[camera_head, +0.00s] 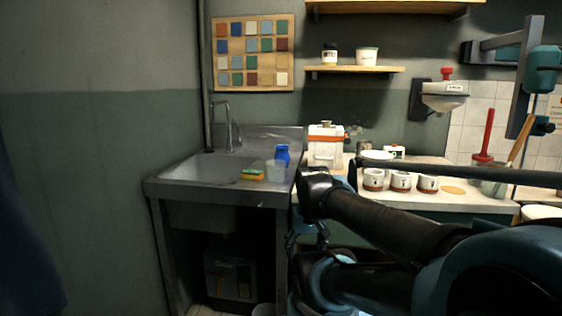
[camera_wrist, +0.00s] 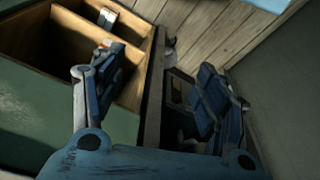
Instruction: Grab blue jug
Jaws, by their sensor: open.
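The blue jug (camera_head: 283,154) stands upright on the right side of the metal sink unit, at its back, in the head view. My gripper (camera_head: 308,240) hangs in front of the counter, to the right of the sink unit and lower than the jug. In the wrist view my gripper (camera_wrist: 160,95) shows two blue fingers spread wide apart with nothing between them. The jug is not in the wrist view, which shows drawers, a dark edge and the wooden floor.
A sponge (camera_head: 252,174) and a clear cup (camera_head: 275,170) stand near the jug. A white container (camera_head: 325,146) stands to its right. Several small pots (camera_head: 400,181) line the counter. The metal sink (camera_head: 190,168) has a faucet (camera_head: 228,125). An open drawer (camera_wrist: 130,60) shows below my wrist.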

